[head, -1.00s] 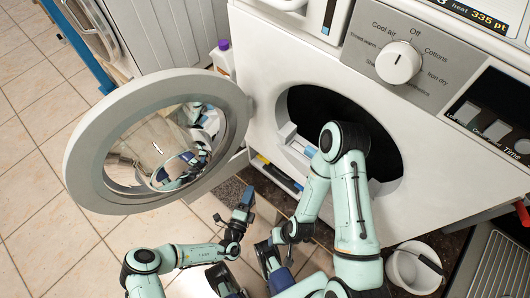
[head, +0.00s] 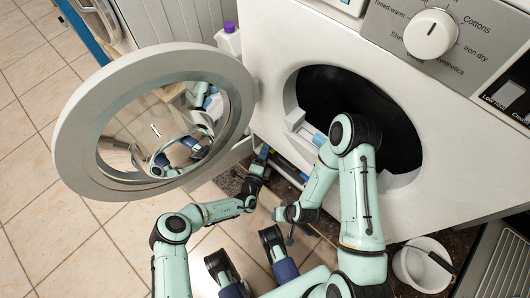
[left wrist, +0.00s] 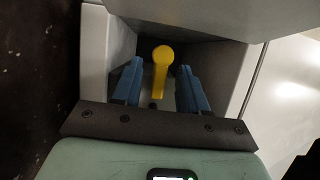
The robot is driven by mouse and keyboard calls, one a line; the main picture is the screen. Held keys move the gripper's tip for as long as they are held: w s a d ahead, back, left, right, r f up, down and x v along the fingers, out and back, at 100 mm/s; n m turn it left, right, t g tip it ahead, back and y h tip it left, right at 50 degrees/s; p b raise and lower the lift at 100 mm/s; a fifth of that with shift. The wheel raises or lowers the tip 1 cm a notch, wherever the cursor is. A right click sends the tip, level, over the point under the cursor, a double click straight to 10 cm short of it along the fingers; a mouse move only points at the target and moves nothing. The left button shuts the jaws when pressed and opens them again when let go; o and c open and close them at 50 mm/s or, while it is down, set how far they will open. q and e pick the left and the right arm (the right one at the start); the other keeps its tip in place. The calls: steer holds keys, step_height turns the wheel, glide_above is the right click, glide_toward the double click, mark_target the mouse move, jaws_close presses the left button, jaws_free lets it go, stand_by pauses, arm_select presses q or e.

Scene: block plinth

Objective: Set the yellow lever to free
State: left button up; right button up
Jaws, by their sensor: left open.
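The yellow lever (left wrist: 160,72) shows in the left wrist view, with a round head and a straight stem, inside a grey recess. My left gripper (left wrist: 158,90) is open, with its blue fingers on either side of the lever in the picture. I see no clear contact, and I cannot read any setting mark. In the head view my left gripper (head: 257,172) is low at the front of the white machine (head: 440,150), below its round opening, and the lever is hidden there.
The round glass door (head: 75,125) stands open at the left, close above my left arm. A white bottle with a purple cap (head: 229,40) stands behind it. A white bucket (head: 412,268) is at the lower right. Tiled floor is clear at the left.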

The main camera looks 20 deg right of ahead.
arm_select(q)
steer(key=shift+w, duration=0.1)
arm_select(e)
steer(key=shift+w, duration=0.1)
arm_select(q)
jaws_close()
arm_select(e)
steer(key=shift+r, duration=0.1)
arm_select(q)
steer(key=n+p, duration=0.1)
steer(key=r+n+g+p, duration=0.1)
steer(key=n, duration=0.1)
steer(key=shift+y, duration=0.4)
steer(key=shift+w+r+n+g+p, duration=0.1)
steer(key=shift+n+g+p, duration=0.3)
steer(key=shift+n, duration=0.3)
steer(key=shift+w+r+n+g+p, duration=0.1)
steer(key=shift+n+g+p, duration=0.25)
steer(key=shift+n, duration=0.35)
arm_select(e)
steer(key=s+a+r+g, duration=0.1)
steer(key=s+a+r, duration=0.1)
steer(key=s, duration=0.3)
steer(key=shift+a+r+g+y, duration=0.2)
steer(key=shift+r+g+y, duration=0.15)
steer(key=shift+r, duration=0.35)
arm_select(q)
jaws_free()
